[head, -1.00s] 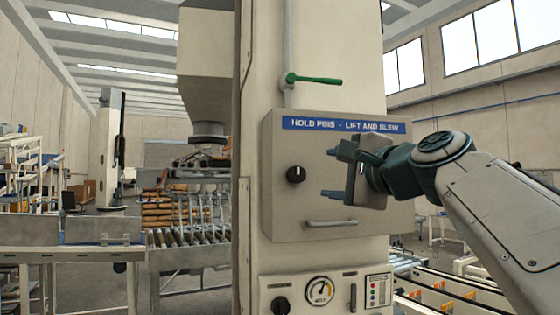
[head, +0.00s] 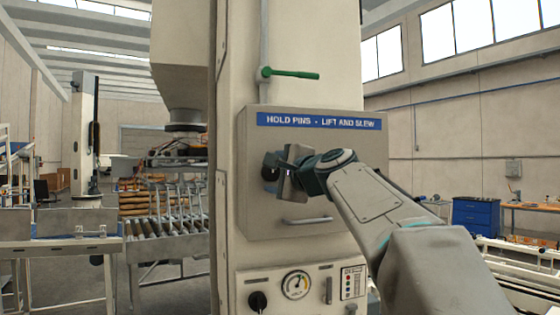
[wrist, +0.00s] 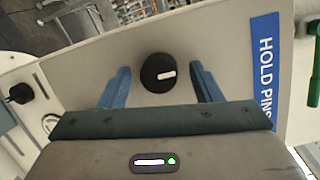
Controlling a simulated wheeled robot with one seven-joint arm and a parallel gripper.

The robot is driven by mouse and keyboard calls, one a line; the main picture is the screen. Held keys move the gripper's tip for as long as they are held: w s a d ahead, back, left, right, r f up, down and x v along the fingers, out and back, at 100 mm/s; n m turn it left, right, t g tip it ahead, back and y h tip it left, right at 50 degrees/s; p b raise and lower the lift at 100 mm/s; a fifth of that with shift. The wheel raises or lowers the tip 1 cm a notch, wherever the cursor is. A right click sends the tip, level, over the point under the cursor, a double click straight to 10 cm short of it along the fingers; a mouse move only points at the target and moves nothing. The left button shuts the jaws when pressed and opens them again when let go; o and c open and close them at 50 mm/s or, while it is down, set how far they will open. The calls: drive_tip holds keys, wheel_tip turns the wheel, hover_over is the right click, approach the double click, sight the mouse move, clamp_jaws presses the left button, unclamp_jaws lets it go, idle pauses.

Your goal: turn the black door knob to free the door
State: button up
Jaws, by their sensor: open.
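The black door knob (wrist: 158,72) is round with a white mark and sits on the pale cabinet door (head: 340,150). In the wrist view it lies between my gripper's (wrist: 161,82) two blue fingers, with a gap on each side. In the head view the knob (head: 268,174) is mostly hidden by my gripper (head: 272,167), which is at the door's left part. My gripper is open and holds nothing. The door is shut, with a blue "HOLD PINS - LIFT AND SLEW" label (head: 318,121) on top and a grey bar handle (head: 308,221) low down.
A green lever (head: 290,74) is on a pipe above the door. Below is a panel with a gauge (head: 296,285) and another black knob (head: 258,301). A roller conveyor (head: 175,232) stands at left, a blue cabinet (head: 476,217) at right.

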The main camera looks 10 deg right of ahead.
drive_tip(key=shift+s+a, duration=0.1)
drive_tip(key=shift+a, duration=0.05)
drive_tip(key=c, duration=1)
drive_tip(key=shift+n, duration=0.3)
drive_tip(key=n+g, duration=0.1)
drive_tip(key=n, duration=0.3)
drive_tip(key=shift+h, duration=0.3)
drive_tip(key=n+h, duration=0.1)
drive_tip(key=n, duration=0.2)
drive_tip(key=shift+n+g, duration=0.3)
drive_tip(key=shift+n, duration=0.1)
drive_tip(key=n+h, duration=0.1)
drive_tip(key=n, duration=0.2)
drive_tip(key=shift+n+h, duration=0.3)
drive_tip(key=shift+n, duration=0.1)
drive_tip(key=shift+f+n+h, duration=0.2)
drive_tip(key=shift+n+h, duration=0.3)
drive_tip(key=shift+n, duration=1)
